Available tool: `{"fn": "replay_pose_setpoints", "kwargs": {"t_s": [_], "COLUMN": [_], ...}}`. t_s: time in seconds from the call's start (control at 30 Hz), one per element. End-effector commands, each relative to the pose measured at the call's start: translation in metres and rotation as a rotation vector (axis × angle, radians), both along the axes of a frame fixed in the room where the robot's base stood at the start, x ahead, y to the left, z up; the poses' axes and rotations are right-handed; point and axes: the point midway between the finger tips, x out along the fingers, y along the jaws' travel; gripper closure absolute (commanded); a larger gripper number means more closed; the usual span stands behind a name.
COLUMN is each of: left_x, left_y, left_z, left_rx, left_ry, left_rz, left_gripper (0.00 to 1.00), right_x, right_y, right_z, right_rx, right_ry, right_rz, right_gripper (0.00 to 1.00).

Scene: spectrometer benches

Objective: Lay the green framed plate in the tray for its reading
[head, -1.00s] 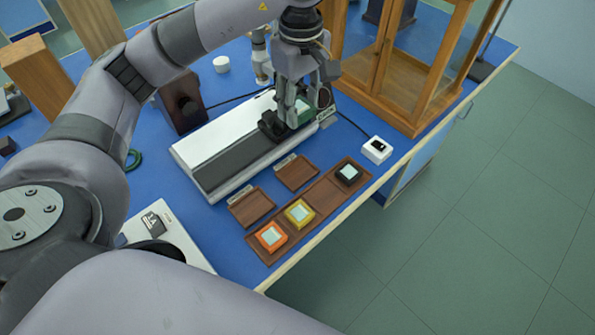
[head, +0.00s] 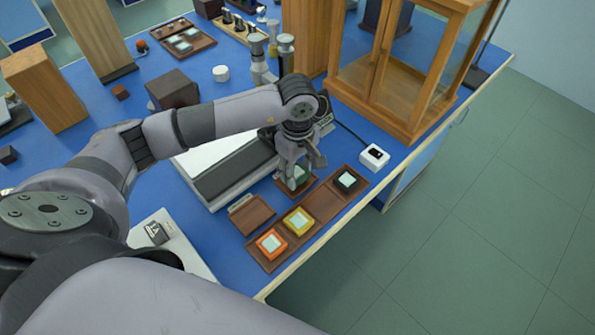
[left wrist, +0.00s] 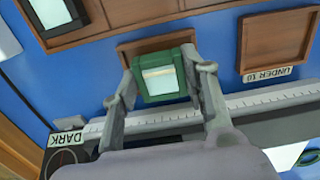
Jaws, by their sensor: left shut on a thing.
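The green framed plate (head: 301,172) has a pale window. My left gripper (head: 298,180) is shut on it, one finger on each side, as the left wrist view (left wrist: 159,84) shows. The plate is over the right one of two small brown trays, whose rim (left wrist: 124,52) shows behind it in the left wrist view; I cannot tell whether they touch. That tray's label is hidden. The other small tray (head: 252,214) is empty, and its label reads "UNDER 10" (left wrist: 266,74). My right gripper is not in view.
A long brown rack (head: 321,202) along the front edge holds orange (head: 271,243), yellow (head: 298,221) and black (head: 346,180) framed plates, with one bare place. The long instrument (head: 235,168) lies behind the trays. A white box (head: 374,157) and a glass-sided wooden cabinet (head: 398,110) stand right.

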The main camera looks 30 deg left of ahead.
Motion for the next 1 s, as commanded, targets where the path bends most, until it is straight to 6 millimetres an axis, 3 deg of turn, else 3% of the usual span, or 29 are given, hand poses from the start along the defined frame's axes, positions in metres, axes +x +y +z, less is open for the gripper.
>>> {"fn": "replay_pose_setpoints", "kwargs": {"t_s": [0.1,0.47,0.5,0.8,1.0], "left_x": [-0.001,0.0,0.0,0.0,0.0], "left_y": [0.0,0.0,0.0,0.0,0.0], "left_z": [-0.015,-0.02,-0.02,-0.019,-0.019], "left_rx": [0.001,0.001,0.001,0.0,0.0], "left_ry": [0.002,-0.001,-0.001,0.0,0.001], "left_rz": [-0.001,-0.001,-0.001,-0.001,-0.001], "left_gripper": [0.86,0.86,0.58,0.39,0.39], "right_x": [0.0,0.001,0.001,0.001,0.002], "right_y": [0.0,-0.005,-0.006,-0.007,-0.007], "right_z": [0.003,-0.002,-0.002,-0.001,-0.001], "right_rx": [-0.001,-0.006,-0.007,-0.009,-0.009], "right_ry": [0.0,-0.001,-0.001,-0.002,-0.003], "right_rz": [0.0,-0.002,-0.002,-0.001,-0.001], "right_gripper": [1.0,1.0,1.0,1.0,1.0]}}
